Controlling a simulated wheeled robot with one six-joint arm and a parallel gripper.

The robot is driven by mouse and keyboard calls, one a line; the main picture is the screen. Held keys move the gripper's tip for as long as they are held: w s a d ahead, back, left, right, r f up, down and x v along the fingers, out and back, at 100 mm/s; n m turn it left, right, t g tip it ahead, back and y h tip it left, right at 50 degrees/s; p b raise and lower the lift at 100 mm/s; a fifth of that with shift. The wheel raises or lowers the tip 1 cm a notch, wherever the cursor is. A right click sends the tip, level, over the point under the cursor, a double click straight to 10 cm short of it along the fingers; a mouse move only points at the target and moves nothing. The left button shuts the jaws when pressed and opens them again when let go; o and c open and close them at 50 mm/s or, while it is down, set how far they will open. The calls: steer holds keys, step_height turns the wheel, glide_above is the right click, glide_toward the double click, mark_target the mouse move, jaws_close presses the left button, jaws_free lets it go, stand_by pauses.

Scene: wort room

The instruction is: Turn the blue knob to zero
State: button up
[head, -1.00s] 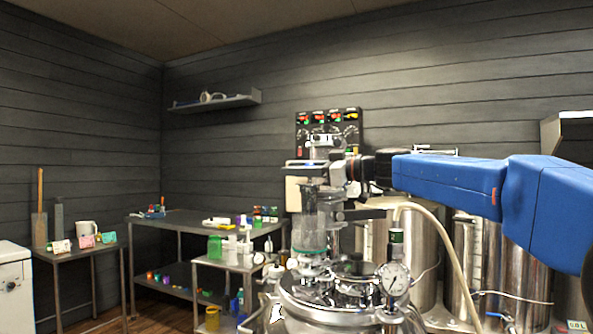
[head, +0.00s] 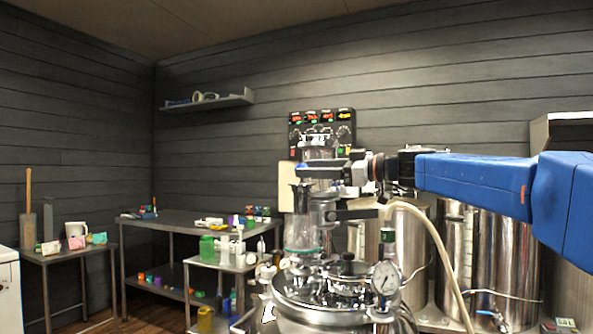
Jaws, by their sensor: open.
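I cannot make out a blue knob for certain; the lower part of the panel is partly hidden behind glassware and my gripper. My gripper (head: 318,190) reaches in from the right on the blue arm, in front of and below the panel, pointing left. It is open. Its fingers overlap the glass column (head: 300,232) in the picture, and I cannot tell the gap between them.
A steel vessel (head: 318,312) with a pressure gauge (head: 386,278) stands below my gripper. Steel tanks (head: 497,262) and a pale hose (head: 440,250) are at the right. A steel table (head: 172,226) and a small cart (head: 215,262) with bottles stand left. A shelf (head: 225,102) is on the wall.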

steer(key=v, duration=1)
steer(key=shift+d, duration=0.2)
steer(key=shift+s+d, duration=0.1)
